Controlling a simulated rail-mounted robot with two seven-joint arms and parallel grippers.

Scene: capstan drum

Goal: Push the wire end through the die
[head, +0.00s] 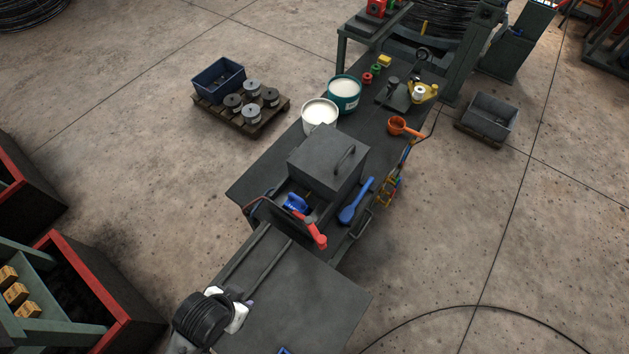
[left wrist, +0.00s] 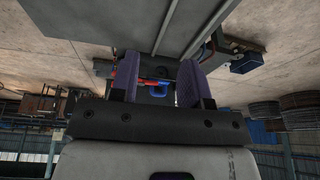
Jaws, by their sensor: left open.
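My left gripper (head: 249,301) is at the lower left of the head view, over the near end of the bench. In the left wrist view its two purple fingers (left wrist: 158,85) stand apart, with nothing visibly held between them. A dark upright plate (head: 284,221) in front of a lidded box (head: 326,160) has a blue part (head: 296,202) and a red handle (head: 316,234) beside it. The red and blue parts (left wrist: 158,92) also show small beyond the fingers. I cannot make out the die opening or the wire end. My right gripper is not in view.
A blue scoop (head: 356,202) lies right of the box. Two pails (head: 320,115), an orange ladle (head: 397,125) and small tools stand farther back. Two rails (head: 262,258) run along the near bench. A thin dark line (head: 474,307) curves across the floor at right.

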